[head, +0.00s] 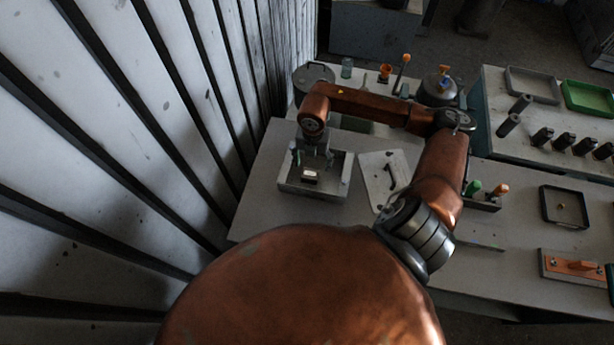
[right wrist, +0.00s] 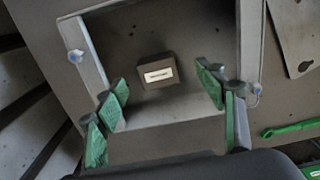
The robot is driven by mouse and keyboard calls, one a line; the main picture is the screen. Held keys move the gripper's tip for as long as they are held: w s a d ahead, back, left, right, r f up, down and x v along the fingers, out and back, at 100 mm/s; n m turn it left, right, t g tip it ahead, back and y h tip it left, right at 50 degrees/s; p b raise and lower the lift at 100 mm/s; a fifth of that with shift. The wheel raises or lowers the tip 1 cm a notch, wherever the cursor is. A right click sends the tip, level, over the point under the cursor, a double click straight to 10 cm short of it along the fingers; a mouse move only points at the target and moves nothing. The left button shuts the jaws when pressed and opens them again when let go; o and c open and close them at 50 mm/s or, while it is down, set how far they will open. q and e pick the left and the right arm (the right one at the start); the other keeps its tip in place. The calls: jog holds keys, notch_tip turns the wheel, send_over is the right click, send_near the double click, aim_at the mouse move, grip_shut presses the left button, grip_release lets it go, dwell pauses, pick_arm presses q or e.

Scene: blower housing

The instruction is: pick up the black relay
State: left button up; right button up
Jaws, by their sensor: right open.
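The black relay (head: 310,180) is a small dark block with a white label on top. It sits on the floor of the open grey housing (head: 312,192). My right gripper (head: 312,158) hangs over the housing, pointing down. In the right wrist view its green-padded fingers (right wrist: 166,94) are spread wide, with the relay between and slightly beyond the tips. Nothing is held. My left gripper is not in view.
A light cover plate (head: 377,182) lies right of the housing; its edge shows in the wrist view (right wrist: 298,28). A green-handled tool (right wrist: 290,130) lies near. Jars and a kettle-like pot (head: 438,88) stand behind. A slatted wall (head: 200,90) is close on the left.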

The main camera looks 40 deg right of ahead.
aim_at(310, 170)
jog(key=shift+w+a+f+p, duration=0.15)
jog(key=shift+f+p, duration=0.2)
jog(key=shift+f, duration=1.25)
jog(key=shift+w+f+p, duration=0.1)
jog(key=shift+f+p, duration=0.2)
jog(key=shift+f, duration=1.25)
jog(key=shift+c, duration=0.7)
jog(key=c, duration=1.2)
